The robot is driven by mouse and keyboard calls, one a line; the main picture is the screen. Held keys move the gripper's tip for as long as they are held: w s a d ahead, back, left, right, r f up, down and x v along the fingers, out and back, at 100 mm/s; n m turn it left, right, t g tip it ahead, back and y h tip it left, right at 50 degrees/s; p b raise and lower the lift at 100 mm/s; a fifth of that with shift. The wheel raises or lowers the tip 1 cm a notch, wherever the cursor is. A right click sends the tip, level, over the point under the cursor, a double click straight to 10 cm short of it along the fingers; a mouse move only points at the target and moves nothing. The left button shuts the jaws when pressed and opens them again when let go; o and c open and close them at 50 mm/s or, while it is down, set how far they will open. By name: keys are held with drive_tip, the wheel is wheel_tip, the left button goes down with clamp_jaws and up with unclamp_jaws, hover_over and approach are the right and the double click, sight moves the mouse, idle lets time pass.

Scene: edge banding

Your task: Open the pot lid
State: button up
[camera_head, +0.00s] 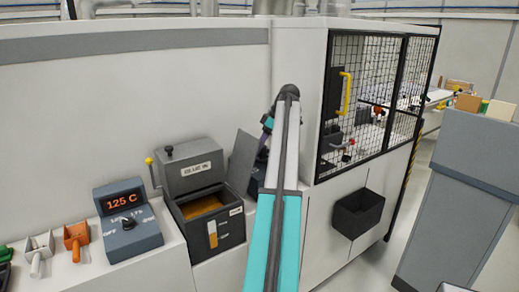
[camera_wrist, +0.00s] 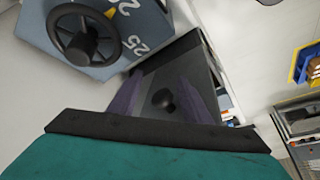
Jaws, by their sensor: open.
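The dark pot (camera_head: 217,240) stands at the middle left of the head view, its top open on amber glue. A grey plate, the lid (camera_head: 243,159), stands tilted up at its right edge. In the wrist view the lid (camera_wrist: 184,68) shows a round black knob (camera_wrist: 163,100). My gripper (camera_head: 265,150) is beside the lid's right side, mostly hidden by my arm in the head view. In the wrist view the dark purple fingers of my gripper (camera_wrist: 163,96) are apart, one on each side of the knob in the picture. Contact cannot be told.
A grey block (camera_head: 190,172) with a knob stands behind the pot, near a yellow-tipped lever (camera_head: 150,162). A display box (camera_head: 128,220) reads 125 C. A handwheel (camera_wrist: 82,35) is close in the wrist view. A mesh guard (camera_head: 370,95) and black bin (camera_head: 358,213) are right.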

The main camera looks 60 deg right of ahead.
drive_tip(key=shift+r, duration=0.1)
drive_tip(key=p+v, duration=0.5)
drive_tip(key=v, duration=0.8)
drive_tip(key=shift+s+r+p, duration=0.2)
drive_tip(key=shift+r+p, duration=0.1)
drive_tip(key=shift+s, duration=0.1)
idle(0.7)
